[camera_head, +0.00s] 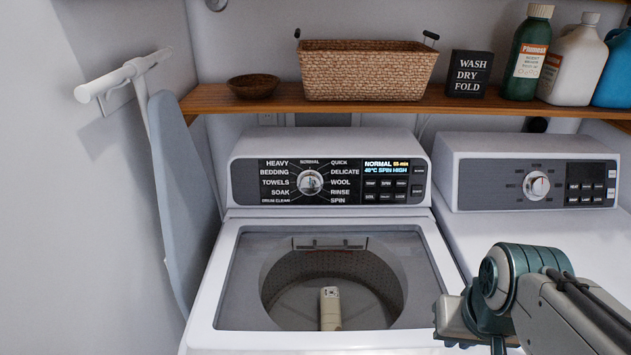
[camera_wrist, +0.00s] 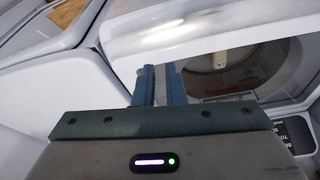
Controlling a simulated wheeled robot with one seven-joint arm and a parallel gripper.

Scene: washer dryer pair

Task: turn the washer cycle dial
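The washer cycle dial (camera_head: 310,182) is a round silver knob on the washer's black panel (camera_head: 345,182), ringed by cycle names with NORMAL at the top. The display (camera_head: 387,167) reads NORMAL and SPIN HIGH. My gripper (camera_head: 498,346) is low at the right in the head view, in front of the washer and dryer and well away from the dial. In the wrist view its two blue fingers (camera_wrist: 159,70) lie close together with nothing seen held. A corner of the labelled panel (camera_wrist: 296,134) shows there, but the dial does not.
A wooden shelf (camera_head: 215,98) overhangs behind. An ironing board (camera_head: 180,190) leans at left. Space before the dial looks clear.

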